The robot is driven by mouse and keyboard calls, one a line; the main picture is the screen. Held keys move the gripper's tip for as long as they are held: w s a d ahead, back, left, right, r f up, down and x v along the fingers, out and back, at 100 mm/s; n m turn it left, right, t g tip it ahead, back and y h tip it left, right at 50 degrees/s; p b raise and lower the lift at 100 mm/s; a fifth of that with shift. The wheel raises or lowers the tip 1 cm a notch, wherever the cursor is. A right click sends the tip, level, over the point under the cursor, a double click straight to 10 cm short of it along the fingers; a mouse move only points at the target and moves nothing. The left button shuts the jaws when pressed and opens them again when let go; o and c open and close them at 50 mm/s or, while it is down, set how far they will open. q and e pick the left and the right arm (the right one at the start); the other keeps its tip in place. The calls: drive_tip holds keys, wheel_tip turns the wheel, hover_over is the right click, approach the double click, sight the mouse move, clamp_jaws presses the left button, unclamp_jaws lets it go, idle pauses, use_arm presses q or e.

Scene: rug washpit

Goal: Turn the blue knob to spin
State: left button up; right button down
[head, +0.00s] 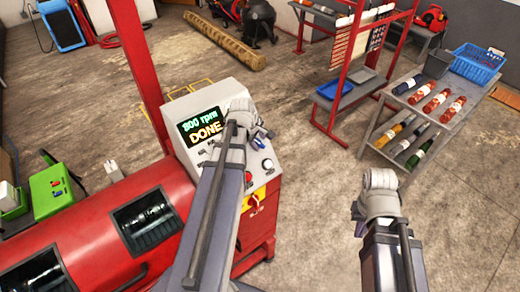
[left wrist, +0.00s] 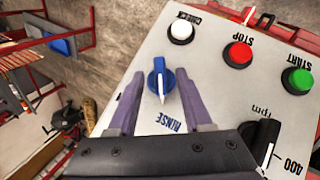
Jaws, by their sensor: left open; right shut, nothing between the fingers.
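The blue knob (left wrist: 157,80) sits on the light grey control panel (left wrist: 215,90) in the left wrist view. Its white pointer points down in that picture, towards the printed word RINSE. My left gripper (left wrist: 160,73) is open, with one finger on each side of the knob and a gap visible to each. In the head view my left gripper (head: 260,133) is over the panel, and its wrist and arm hide much of it. The screen (head: 203,126) reads "800 rpm" and "DONE". My right gripper (head: 378,192) is over bare floor, shut and empty, its fingertips hard to make out.
White (left wrist: 180,31), red (left wrist: 238,54) and green (left wrist: 298,80) buttons and a black rpm knob (left wrist: 262,143) are close by. The red machine (head: 115,235) stands left.

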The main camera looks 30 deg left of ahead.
sight(260, 144)
use_arm(q)
drive_tip(key=shift+b+x, duration=0.85)
drive_tip(key=shift+x, duration=0.65)
use_arm(e)
wheel_tip(260, 144, down, 3)
drive_tip(key=shift+r, duration=0.2)
use_arm(q)
drive_tip(key=shift+r, duration=0.1)
clamp_jaws()
use_arm(e)
drive_tip(key=shift+d, duration=0.1)
